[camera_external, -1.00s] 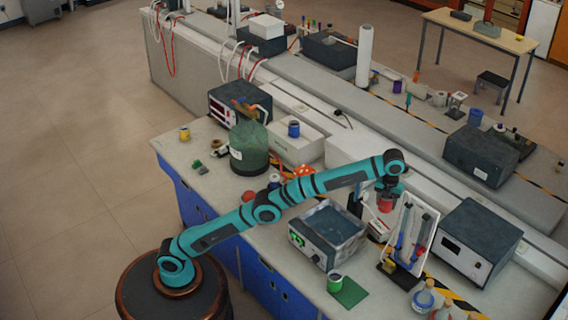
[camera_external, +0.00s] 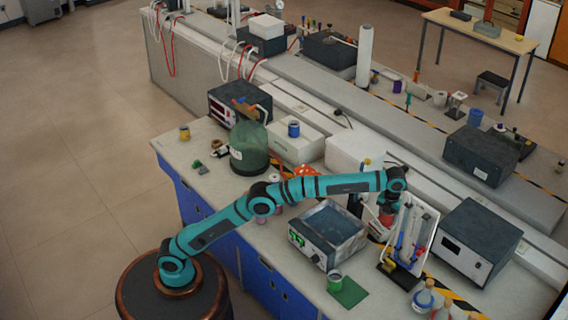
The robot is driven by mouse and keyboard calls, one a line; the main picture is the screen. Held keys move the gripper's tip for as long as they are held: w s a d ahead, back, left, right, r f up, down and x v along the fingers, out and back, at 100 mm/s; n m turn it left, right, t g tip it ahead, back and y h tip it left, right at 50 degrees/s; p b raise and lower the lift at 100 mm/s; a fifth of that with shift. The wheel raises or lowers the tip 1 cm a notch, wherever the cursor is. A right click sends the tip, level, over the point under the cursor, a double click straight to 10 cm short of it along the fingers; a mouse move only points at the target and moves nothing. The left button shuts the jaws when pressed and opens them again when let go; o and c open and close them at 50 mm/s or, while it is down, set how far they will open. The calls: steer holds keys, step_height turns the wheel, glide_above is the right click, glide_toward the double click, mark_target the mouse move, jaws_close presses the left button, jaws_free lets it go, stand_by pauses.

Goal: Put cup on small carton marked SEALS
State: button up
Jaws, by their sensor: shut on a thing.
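My gripper (camera_external: 390,206) is at the end of the teal arm, pointing down over the right part of the bench. It is shut on a small red cup (camera_external: 386,217), which shows only partly below the jaws. A small whitish carton (camera_external: 378,229) lies just beneath the cup, partly covered by the cup and nearby items. Its lettering is too small to read, and I cannot tell whether the cup touches it.
A tilted white rack with coloured tools (camera_external: 418,232) stands close to the right of the gripper. A grey open-topped device (camera_external: 318,248) is to the left. A dark box (camera_external: 476,240) stands farther right.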

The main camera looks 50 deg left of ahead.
mark_target(386, 222)
steer(key=shift+f, duration=1.85)
steer(key=o, duration=1)
steer(key=shift+f, duration=0.1)
steer(key=shift+c, duration=0.2)
steer(key=shift+r, duration=3.9)
